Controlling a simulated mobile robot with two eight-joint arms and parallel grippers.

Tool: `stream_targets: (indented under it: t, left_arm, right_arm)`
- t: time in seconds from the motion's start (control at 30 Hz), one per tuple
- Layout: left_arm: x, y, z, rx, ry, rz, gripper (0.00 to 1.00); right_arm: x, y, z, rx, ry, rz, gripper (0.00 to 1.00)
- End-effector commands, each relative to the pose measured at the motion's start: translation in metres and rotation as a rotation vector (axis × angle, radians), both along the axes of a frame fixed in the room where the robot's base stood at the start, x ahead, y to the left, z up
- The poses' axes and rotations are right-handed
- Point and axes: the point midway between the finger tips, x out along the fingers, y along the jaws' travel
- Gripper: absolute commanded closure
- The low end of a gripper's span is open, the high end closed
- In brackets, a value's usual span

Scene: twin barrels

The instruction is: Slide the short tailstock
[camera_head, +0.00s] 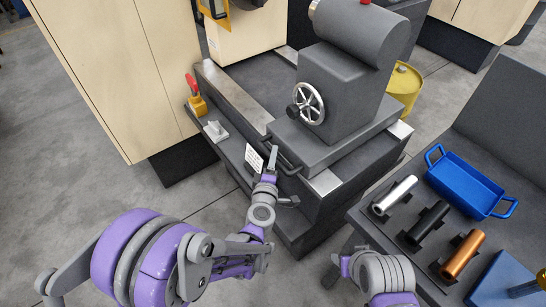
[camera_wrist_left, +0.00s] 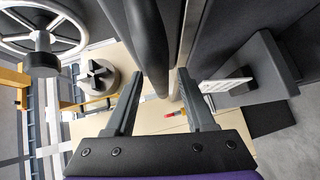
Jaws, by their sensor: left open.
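The short tailstock (camera_head: 349,75) is a dark grey block with a round barrel on top and a spoked handwheel (camera_head: 309,104) on its near face. It sits on the lathe bed. A dark bar handle (camera_head: 284,163) sticks out low on its near side. My left gripper (camera_head: 273,157) is at that handle. In the left wrist view the open fingers (camera_wrist_left: 160,98) point towards the dark handle (camera_wrist_left: 148,45), which shows between them; I cannot tell whether they touch it. The handwheel (camera_wrist_left: 40,35) is at upper left there. My right gripper (camera_head: 338,268) shows only in part.
A white label (camera_head: 254,158) stands left of the handle. A red-and-yellow item (camera_head: 196,99) and a pale block (camera_head: 215,131) sit on the left ledge. At right, a bench holds a blue tray (camera_head: 466,184) and silver, black and copper cylinders (camera_head: 463,255). A yellow barrel (camera_head: 405,84) stands behind.

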Motion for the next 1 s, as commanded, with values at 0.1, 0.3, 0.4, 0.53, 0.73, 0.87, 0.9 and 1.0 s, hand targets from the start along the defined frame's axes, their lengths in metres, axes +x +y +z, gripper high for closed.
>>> stream_targets:
  t: [0.1, 0.3, 0.4, 0.53, 0.73, 0.87, 0.9, 1.0]
  left_arm:
    - [0.0048, -0.0007, -0.0007, 0.000, 0.000, 0.000, 0.45]
    - [0.0051, -0.0008, -0.0008, 0.000, 0.000, -0.001, 0.45]
    - [0.0050, -0.0008, -0.0008, 0.000, 0.000, -0.001, 0.56]
    - [0.0049, -0.0008, -0.0008, 0.000, 0.000, -0.001, 0.80]
    - [0.0048, -0.0008, -0.0007, 0.000, 0.000, -0.001, 1.00]
    - [0.0049, -0.0008, -0.0006, 0.000, 0.000, -0.001, 1.00]
    - [0.0049, -0.0009, -0.0005, 0.000, 0.000, -0.001, 1.00]
    - [0.0048, -0.0008, -0.0005, 0.000, 0.000, -0.001, 1.00]
  right_arm:
    - [0.0000, 0.0000, 0.0007, 0.000, 0.000, 0.000, 0.50]
    - [0.0000, 0.0000, 0.0004, 0.000, 0.000, 0.000, 0.50]
    - [0.0000, 0.0000, 0.0004, 0.000, 0.000, 0.000, 0.50]
    - [0.0000, 0.0000, 0.0004, 0.000, 0.000, 0.000, 0.50]
    - [0.0000, 0.0000, 0.0005, 0.000, 0.000, 0.000, 0.50]
    - [0.0001, 0.0000, 0.0006, 0.000, 0.000, 0.000, 0.50]
    - [0.0001, 0.0000, 0.0006, 0.000, 0.000, 0.000, 0.50]
    - [0.0001, 0.0000, 0.0006, 0.000, 0.000, 0.000, 0.50]
